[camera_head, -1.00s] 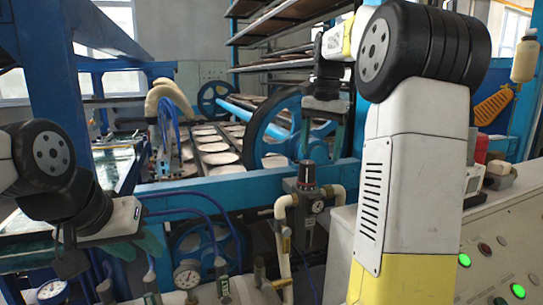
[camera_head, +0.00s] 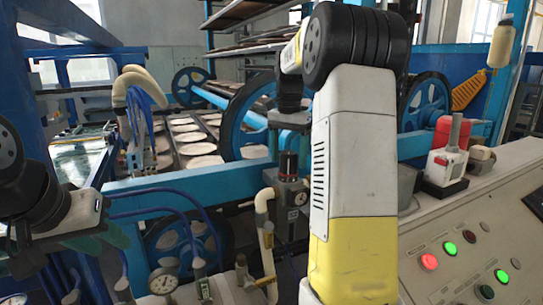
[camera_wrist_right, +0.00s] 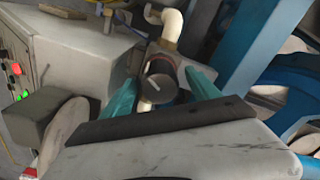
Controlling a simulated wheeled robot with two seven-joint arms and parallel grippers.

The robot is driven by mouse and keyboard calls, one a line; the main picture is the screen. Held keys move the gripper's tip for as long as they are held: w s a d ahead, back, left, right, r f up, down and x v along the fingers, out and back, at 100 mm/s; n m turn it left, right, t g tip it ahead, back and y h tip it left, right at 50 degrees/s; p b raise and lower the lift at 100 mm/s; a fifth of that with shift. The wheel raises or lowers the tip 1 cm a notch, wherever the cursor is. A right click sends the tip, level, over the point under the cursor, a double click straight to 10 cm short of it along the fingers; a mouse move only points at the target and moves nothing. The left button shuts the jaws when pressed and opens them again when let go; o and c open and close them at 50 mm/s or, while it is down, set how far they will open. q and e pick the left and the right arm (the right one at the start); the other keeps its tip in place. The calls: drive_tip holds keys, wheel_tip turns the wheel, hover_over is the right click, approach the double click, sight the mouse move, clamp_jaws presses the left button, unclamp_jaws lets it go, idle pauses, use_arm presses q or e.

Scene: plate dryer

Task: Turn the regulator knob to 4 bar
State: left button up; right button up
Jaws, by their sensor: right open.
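The regulator (camera_head: 291,212) stands on piping in front of the blue frame, its dark round knob (camera_head: 289,166) on top. A small round gauge (camera_head: 299,198) is on its front; its reading is too small to tell. My right gripper (camera_head: 289,142) is open and points down just above the knob. In the right wrist view the knob (camera_wrist_right: 161,87) shows a pale mark on its face and lies between the two teal fingers, with gaps visible on both sides. My left gripper (camera_head: 70,245) hangs empty at the left; its jaw opening is unclear.
White pipes (camera_head: 265,235) and blue hoses run beside the regulator. A control panel (camera_head: 455,245) with lit buttons fills the right. My right arm hides part of the middle.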

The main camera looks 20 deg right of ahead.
drive_tip(key=c, duration=1.4)
drive_tip(key=shift+o, duration=0.2)
drive_tip(key=shift+n, duration=0.4)
drive_tip(key=n, duration=0.4)
drive_tip(key=shift+n, duration=0.4)
drive_tip(key=n, duration=0.6)
drive_tip(key=shift+d, duration=0.1)
drive_tip(key=o, duration=1.4)
drive_tip(key=shift+c, duration=0.2)
